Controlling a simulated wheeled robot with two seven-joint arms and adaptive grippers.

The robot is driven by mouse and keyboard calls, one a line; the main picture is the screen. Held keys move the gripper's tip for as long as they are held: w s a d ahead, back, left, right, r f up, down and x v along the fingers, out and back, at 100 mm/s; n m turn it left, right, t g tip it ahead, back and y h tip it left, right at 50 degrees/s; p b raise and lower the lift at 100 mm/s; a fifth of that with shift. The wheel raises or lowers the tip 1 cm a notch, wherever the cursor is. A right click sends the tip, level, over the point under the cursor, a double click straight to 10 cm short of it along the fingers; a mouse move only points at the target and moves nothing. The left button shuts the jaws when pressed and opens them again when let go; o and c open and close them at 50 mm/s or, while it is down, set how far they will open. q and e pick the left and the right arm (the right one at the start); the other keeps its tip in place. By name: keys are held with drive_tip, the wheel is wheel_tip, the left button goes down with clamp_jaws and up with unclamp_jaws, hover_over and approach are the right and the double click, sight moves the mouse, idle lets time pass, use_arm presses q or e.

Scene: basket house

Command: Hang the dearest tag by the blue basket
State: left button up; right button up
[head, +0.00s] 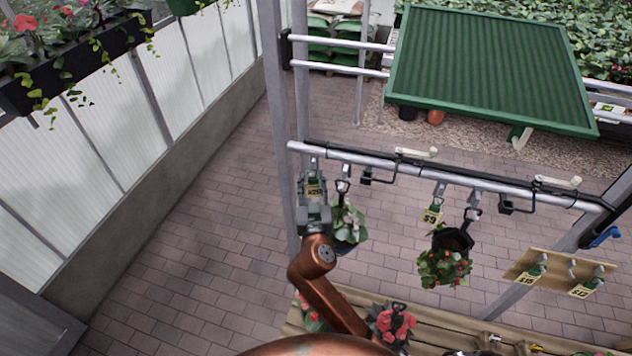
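My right gripper (313,188) is raised just below the left end of the metal rail, at a hook there. A small yellow tag (314,190) shows between its fingers; I cannot tell whether they grip it, and its number is unclear. A basket with a dark bluish pot (346,246) and pale pink flowers hangs beside the gripper, partly hidden. A tag reading about $9 (432,216) hangs by a black basket (454,240) with red flowers. Two more tags, the left tag (529,279) and right tag (582,290), hang on a wooden board. My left gripper is out of view.
The metal rail (400,170) runs across the frame, with black brackets and free hooks. The wooden board (560,264) is at right, with an apparently bare middle hook. Below is a wooden slatted bench (430,325) with red flowers (392,325). Paving is clear at left.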

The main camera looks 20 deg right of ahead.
drive_tip(key=o, duration=0.3)
drive_tip(key=shift+w+a+f, duration=0.15)
drive_tip(key=shift+w+f, duration=0.35)
drive_tip(key=shift+f, duration=0.05)
drive_tip(key=shift+o, duration=0.7)
drive_tip(key=shift+w+f, duration=0.5)
drive_tip(key=shift+w, duration=0.2)
drive_tip(key=shift+s+r, duration=0.2)
drive_tip(key=shift+s, duration=0.05)
drive_tip(key=shift+s+r, duration=0.15)
drive_tip(key=shift+s, duration=0.15)
drive_tip(key=shift+s+d, duration=0.1)
drive_tip(key=shift+d, duration=0.1)
drive_tip(key=shift+s, duration=0.2)
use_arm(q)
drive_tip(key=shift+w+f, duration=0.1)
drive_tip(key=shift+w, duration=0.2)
use_arm(e)
drive_tip(key=v, duration=1.1)
drive_tip(key=shift+s+a, duration=0.15)
drive_tip(key=shift+a, duration=0.05)
